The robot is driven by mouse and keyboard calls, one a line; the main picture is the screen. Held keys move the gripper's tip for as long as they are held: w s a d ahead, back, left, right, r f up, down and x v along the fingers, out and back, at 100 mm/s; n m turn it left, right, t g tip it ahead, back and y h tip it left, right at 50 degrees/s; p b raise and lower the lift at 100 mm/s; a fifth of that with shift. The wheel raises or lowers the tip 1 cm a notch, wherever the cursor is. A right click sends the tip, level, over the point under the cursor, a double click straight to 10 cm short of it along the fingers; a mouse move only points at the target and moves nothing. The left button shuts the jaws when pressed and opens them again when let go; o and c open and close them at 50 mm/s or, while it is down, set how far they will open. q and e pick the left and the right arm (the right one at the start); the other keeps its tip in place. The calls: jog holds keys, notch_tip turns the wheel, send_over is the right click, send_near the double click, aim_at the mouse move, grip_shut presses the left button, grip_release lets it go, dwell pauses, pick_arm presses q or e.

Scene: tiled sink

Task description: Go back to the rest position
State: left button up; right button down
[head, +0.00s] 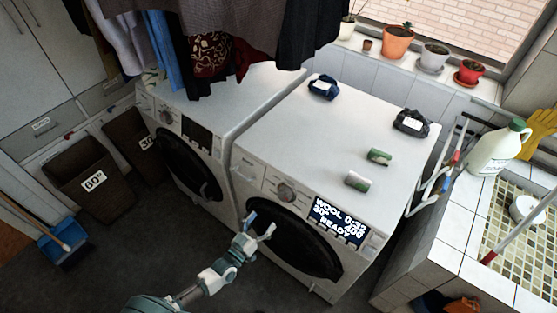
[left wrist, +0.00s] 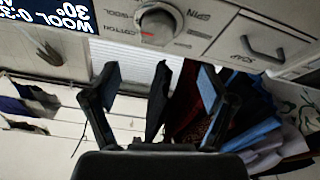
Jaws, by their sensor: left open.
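My left gripper (head: 261,222) is open and empty. It hangs in the air in front of the right-hand washing machine (head: 290,125), near the left side of its dark round door (head: 290,238). In the left wrist view its two fingers (left wrist: 158,88) stand wide apart with nothing between them. That view is upside down and shows the machine's dial (left wrist: 158,22), its soap drawer (left wrist: 262,45) and part of its display. My right gripper is in neither view.
The display (head: 340,222) reads WOOL and READY. Clothes hang above the left machine (head: 180,115). A tiled sink (head: 515,225) stands at right, baskets (head: 85,180) at left.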

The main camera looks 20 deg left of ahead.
pick_arm(q)
jog(key=shift+f, duration=0.1)
jog(key=s+a+f+g+y, duration=0.1)
jog(key=s+a+f+g, duration=0.2)
jog(key=f, duration=0.7)
jog(key=s+f+g+y, duration=0.2)
jog(key=s+f, duration=0.3)
jog(key=f, duration=0.4)
jog(key=s+a+f+g+y, duration=0.1)
jog(key=s+a+f+g, duration=0.15)
jog(key=f, duration=0.75)
jog(key=s+f+g+y, duration=0.1)
jog(key=s+f+g, duration=0.4)
jog(key=s, duration=1)
jog(key=s+d+f+m+g+y, duration=0.1)
jog(key=s+f+g, duration=0.3)
jog(key=s+f, duration=0.7)
jog(key=s, duration=0.5)
jog(key=shift+d+g, duration=0.3)
jog(key=shift+g, duration=0.05)
